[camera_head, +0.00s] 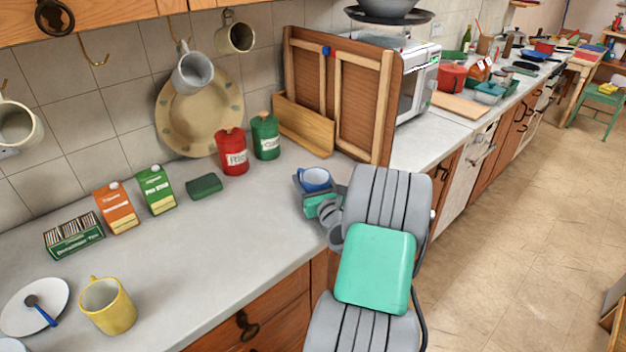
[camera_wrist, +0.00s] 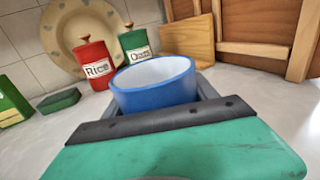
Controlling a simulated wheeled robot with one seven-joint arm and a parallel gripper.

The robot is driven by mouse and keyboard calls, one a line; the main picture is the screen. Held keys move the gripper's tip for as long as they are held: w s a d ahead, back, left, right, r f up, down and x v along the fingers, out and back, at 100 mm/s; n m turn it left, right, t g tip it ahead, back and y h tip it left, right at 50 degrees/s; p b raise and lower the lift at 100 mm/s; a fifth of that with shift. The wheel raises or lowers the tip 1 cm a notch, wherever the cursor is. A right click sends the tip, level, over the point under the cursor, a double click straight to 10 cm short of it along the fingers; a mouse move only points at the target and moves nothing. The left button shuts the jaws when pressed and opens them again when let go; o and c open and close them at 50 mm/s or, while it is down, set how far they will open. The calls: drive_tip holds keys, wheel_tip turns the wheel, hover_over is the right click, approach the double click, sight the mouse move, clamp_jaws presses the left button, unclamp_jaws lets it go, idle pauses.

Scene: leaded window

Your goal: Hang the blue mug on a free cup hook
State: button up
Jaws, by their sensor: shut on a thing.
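The blue mug (camera_head: 314,179), white inside, is in my gripper (camera_head: 312,192) over the counter, in front of the green canister. In the wrist view the mug (camera_wrist: 155,88) stands upright between the grey fingers of my gripper (camera_wrist: 155,105), which is shut on it. Its lower part and handle are hidden there. Cup hooks run under the wooden cupboard. One brass hook (camera_head: 95,52) hangs empty at the upper left. A grey mug (camera_head: 192,74), an olive mug (camera_head: 235,37) and a cream mug (camera_head: 18,124) hang on others.
A red canister (camera_head: 232,152) and a green canister (camera_head: 265,137) stand behind the mug. A large plate (camera_head: 200,115) leans on the tiles. Two cartons (camera_head: 117,208), a tea box (camera_head: 74,237) and a yellow mug (camera_head: 108,306) stand left. The counter's middle (camera_head: 205,250) is clear.

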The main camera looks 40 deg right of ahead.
drive_tip(key=o, duration=1.7)
drive_tip(key=shift+s, duration=0.2)
drive_tip(key=b+v, duration=0.2)
drive_tip(key=v, duration=0.9)
drive_tip(key=shift+s+a+r, duration=0.1)
drive_tip(key=shift+s+a, duration=0.15)
drive_tip(key=shift+s, duration=0.05)
